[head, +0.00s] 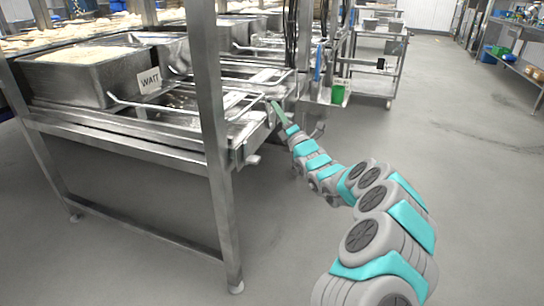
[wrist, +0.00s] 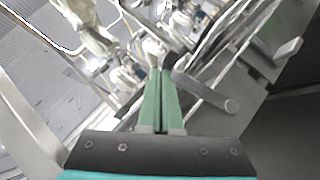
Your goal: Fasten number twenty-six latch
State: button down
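My gripper (head: 276,106) reaches the right end of the steel machine frame in the head view. In the wrist view its two green fingers (wrist: 161,72) lie together with only a thin line between them, and nothing shows held. A pale rounded metal part (wrist: 153,50) is just beyond the fingertips; I cannot tell whether they touch it. A grey lever with a round end (wrist: 205,92) sticks out just right of the fingers. A second grey handle (wrist: 288,48) is farther right. No number twenty-six is readable, so I cannot tell which part is that latch.
A steel bin of rice (head: 85,75) stands on the frame at left, beside a "WAIT" sign (head: 149,80). A steel leg (head: 213,150) rises in front. A green cup (head: 338,93) hangs right of my gripper. The floor at right (head: 460,150) is clear.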

jog(key=shift+w+d+r+m+h+p, duration=0.2)
jog(key=shift+w+r+m+h, duration=0.15)
jog(key=shift+w, duration=0.25)
jog(key=shift+w+d+r+m+h+p, duration=0.1)
jog(key=shift+w+d+r+m+h, duration=0.1)
jog(key=shift+w+m, duration=0.35)
jog(key=shift+w, duration=0.1)
jog(key=shift+f, duration=0.1)
jog(key=shift+d+f, duration=0.1)
